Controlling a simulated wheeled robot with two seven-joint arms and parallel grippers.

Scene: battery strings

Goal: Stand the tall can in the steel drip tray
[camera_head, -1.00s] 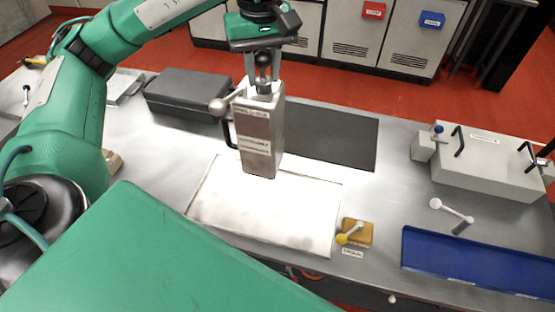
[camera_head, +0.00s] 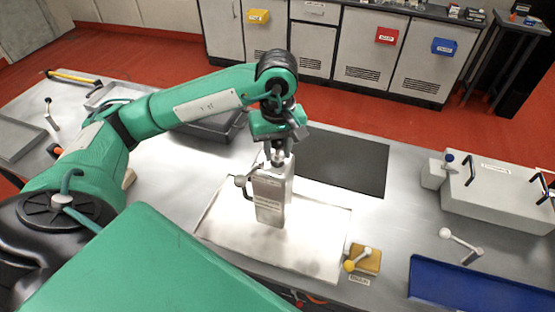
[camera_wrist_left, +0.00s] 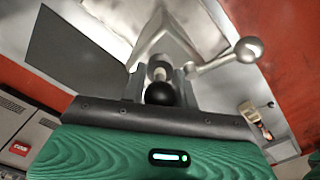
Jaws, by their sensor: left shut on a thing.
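The tall can (camera_head: 268,203) is a grey, box-shaped metal can with a dark side handle and a label. In the head view it is upright over the middle of the steel drip tray (camera_head: 315,262), a shallow, brightly lit tray. I cannot tell whether its base touches the tray floor. My left gripper (camera_head: 277,157) is above the can, shut on its top. In the left wrist view the gripper (camera_wrist_left: 160,82) is on a knob at the can's top (camera_wrist_left: 180,35). My right gripper is not in view.
A yellow block with a lever (camera_head: 365,259) stands close by the tray's right side. A dark mat (camera_head: 345,163) lies behind. A black case (camera_head: 208,128) is behind my left arm. A blue tray (camera_head: 470,285) and a grey box with handles (camera_head: 500,195) are at right.

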